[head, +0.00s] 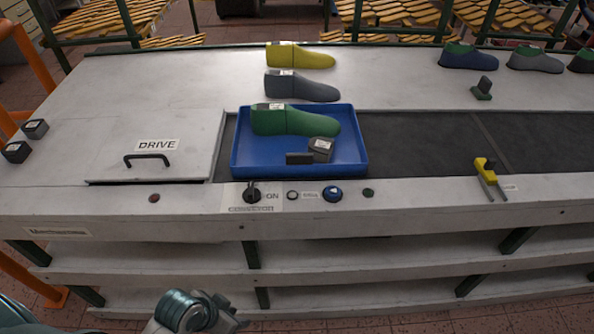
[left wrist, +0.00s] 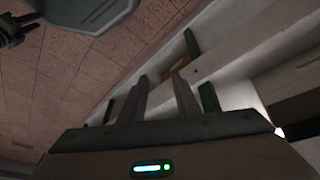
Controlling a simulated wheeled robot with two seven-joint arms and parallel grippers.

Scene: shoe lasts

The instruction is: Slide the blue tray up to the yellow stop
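The blue tray (head: 350,177) sits on the left end of the dark belt (head: 420,150), beside the drive cover. It holds a green shoe last (head: 295,122) and dark blocks (head: 320,149). My left gripper (head: 235,318) is low at the bottom of the head view, in front of the bench and away from the tray. In the left wrist view its fingers (left wrist: 160,85) are apart with nothing between them. My right gripper is not in view.
The belt between tray and stop is clear. A drive cover (head: 150,150) with a handle lies left of the tray. Yellow (head: 300,57) and grey (head: 300,86) lasts stand behind the tray.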

